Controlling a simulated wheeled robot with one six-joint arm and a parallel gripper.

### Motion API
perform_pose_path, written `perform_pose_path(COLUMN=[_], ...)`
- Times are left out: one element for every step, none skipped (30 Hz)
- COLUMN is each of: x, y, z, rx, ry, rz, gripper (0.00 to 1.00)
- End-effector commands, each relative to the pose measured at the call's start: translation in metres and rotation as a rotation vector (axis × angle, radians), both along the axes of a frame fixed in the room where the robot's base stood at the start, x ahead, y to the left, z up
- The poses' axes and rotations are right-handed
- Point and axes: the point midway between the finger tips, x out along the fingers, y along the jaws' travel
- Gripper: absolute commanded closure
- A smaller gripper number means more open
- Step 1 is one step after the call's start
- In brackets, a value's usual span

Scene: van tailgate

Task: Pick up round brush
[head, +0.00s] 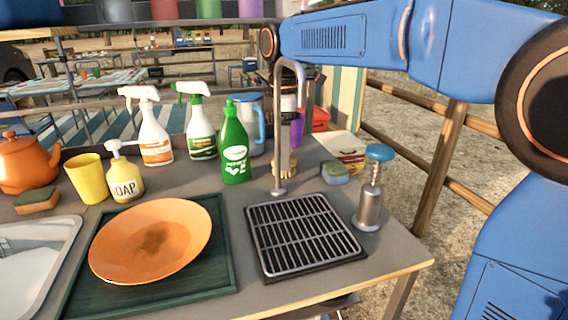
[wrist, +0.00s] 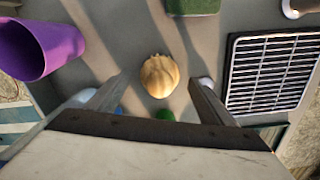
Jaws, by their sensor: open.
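The round brush (wrist: 160,76) shows a tan, wooden-looking rounded top in the wrist view and stands on the grey counter. In the head view the brush (head: 283,168) is partly hidden behind the grey tap. My gripper (wrist: 160,84) is open in the wrist view, with one finger to the left of the brush and one to the right. The brush appears between the fingertips, and nothing is held. The height of the fingers above the brush is hard to tell. In the head view my gripper is mostly hidden behind the tap.
The tap (head: 283,120) and black drying grate (head: 302,232) stand in front of the brush. A purple cup (wrist: 38,50) is left in the wrist view, a green-topped sponge (wrist: 193,6) at the top. A green bottle (head: 235,145) and metal dispenser (head: 370,195) flank the area.

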Motion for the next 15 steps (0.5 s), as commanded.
perform_pose_path(x=[0.000,0.000,0.000,0.000,0.000,0.000,0.000,0.000,0.000,0.000,0.000,0.000,0.000,0.000,0.000], y=[0.000,0.000,0.000,0.000,0.000,0.000,0.000,0.000,0.000,0.000,0.000,0.000,0.000,0.000,0.000], z=[-0.007,-0.010,-0.013,-0.016,-0.018,-0.019,-0.020,-0.020,-0.020,-0.020,-0.020,-0.020,-0.020,-0.020,-0.020], rx=[-0.001,-0.001,-0.001,0.000,0.000,0.000,0.000,0.000,0.000,0.000,0.000,0.000,0.000,0.000,0.000], ry=[0.001,0.001,0.001,0.001,0.000,0.000,0.000,0.000,0.000,0.000,-0.001,0.000,0.000,0.000,0.000], rz=[0.000,0.000,0.000,0.000,0.000,0.000,0.000,0.000,0.000,0.000,0.000,0.000,0.000,0.000,0.000], gripper=[0.26,0.26,0.26,0.26,0.26,0.26,0.26,0.26,0.26,0.26,0.26,0.26,0.26,0.31,0.40])
